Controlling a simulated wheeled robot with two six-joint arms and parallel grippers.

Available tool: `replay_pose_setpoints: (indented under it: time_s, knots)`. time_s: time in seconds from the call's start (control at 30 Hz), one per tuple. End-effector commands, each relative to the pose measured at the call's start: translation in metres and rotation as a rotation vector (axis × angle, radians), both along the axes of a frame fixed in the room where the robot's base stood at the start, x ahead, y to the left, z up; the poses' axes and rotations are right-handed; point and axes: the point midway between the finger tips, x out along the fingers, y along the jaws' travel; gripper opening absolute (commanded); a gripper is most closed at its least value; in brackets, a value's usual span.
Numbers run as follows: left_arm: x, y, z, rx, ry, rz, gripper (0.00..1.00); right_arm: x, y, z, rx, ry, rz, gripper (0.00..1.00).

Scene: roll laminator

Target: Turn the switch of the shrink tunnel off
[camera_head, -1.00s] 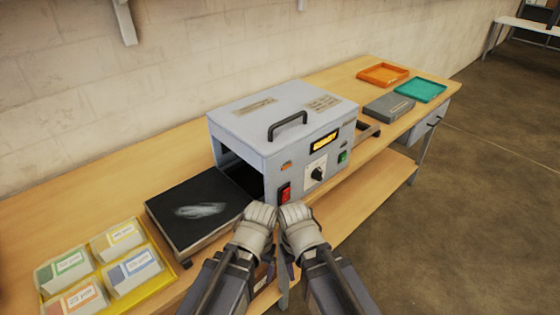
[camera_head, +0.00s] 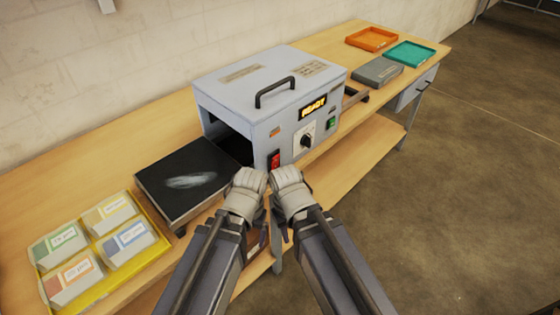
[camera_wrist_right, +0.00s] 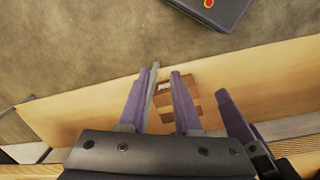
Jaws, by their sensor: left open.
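The shrink tunnel (camera_head: 222,98) is a light blue-grey box with a black handle on top. Its front panel carries a red rocker switch (camera_head: 273,159) at the lower left, a dark knob and a lit display reading READY. My left gripper (camera_head: 250,180) is open, just below and left of the red switch. My right gripper (camera_head: 288,177) is just below and right of it. Whether either touches the panel cannot be told. In the right wrist view the right gripper's fingers (camera_wrist_right: 165,70) stand apart with nothing between them. The switch does not show there.
A black plate (camera_head: 160,170) stands at the tunnel's left opening. A yellow tray (camera_head: 160,245) with several labelled packs lies farther left. A grey box (camera_head: 378,72), orange tray (camera_head: 371,39) and teal tray (camera_head: 410,54) lie at the right. A green button (camera_head: 331,125) is beside the knob.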

Motion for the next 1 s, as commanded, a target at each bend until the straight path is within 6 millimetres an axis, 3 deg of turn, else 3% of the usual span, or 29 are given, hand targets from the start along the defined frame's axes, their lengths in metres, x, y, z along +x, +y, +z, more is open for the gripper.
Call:
replay_pose_setpoints:
  time_s: [0.03, 0.27, 0.67, 1.0]
  knots:
    - [0.000, 0.000, 0.007, 0.000, 0.000, 0.000, 0.85, 0.003, -0.001, 0.007, 0.015, 0.008, 0.029, 0.25]
    - [0.000, 0.000, 0.038, 0.000, 0.000, -0.001, 0.85, 0.022, -0.007, 0.037, 0.160, 0.044, 0.323, 0.00]
    - [0.000, 0.000, 0.090, 0.000, 0.000, -0.001, 0.85, 0.063, -0.028, 0.101, 0.429, -0.081, 0.932, 0.00]
    - [0.000, 0.000, 0.132, 0.000, 0.000, -0.002, 0.85, 0.101, -0.059, 0.163, 0.527, -0.369, 1.428, 0.00]
